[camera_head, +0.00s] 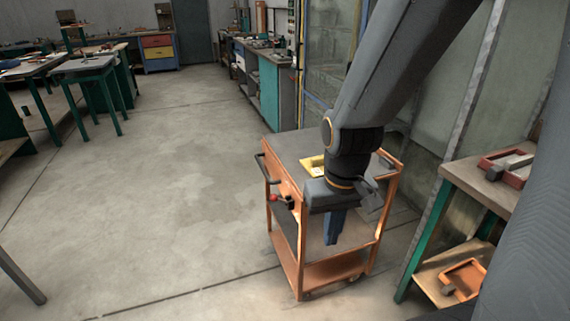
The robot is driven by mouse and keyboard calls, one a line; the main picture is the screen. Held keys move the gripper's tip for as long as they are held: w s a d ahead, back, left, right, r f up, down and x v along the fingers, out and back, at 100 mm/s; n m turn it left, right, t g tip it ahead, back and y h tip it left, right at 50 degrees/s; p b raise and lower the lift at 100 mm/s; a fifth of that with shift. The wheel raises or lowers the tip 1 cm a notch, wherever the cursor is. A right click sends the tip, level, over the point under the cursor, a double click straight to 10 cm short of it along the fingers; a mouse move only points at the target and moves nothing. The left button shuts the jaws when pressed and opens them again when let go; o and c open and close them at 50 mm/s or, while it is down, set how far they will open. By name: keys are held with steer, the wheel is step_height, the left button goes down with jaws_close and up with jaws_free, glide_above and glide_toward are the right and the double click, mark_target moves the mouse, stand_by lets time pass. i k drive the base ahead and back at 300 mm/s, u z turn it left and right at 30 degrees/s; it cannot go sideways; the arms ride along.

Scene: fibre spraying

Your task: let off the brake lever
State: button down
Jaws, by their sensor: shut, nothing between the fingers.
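An orange trolley (333,272) with a grey top stands in the middle right of the head view. A small lever with a red knob (272,197) is on its left end, below the dark push handle (262,168); I take this for the brake lever. A dark block sits beside the knob. My gripper (334,238) points down in front of the trolley, right of the knob and apart from it. Its fingers are shut and empty. My arm hides part of the trolley's top and right side.
A yellow tray (313,166) lies on the trolley's top. A glazed partition (425,90) rises behind. The concrete floor (170,190) left of the trolley is clear.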

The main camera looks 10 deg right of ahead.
mark_target(273, 197)
steer(key=z, duration=0.15)
steer(key=i, duration=1)
steer(key=z, duration=0.1)
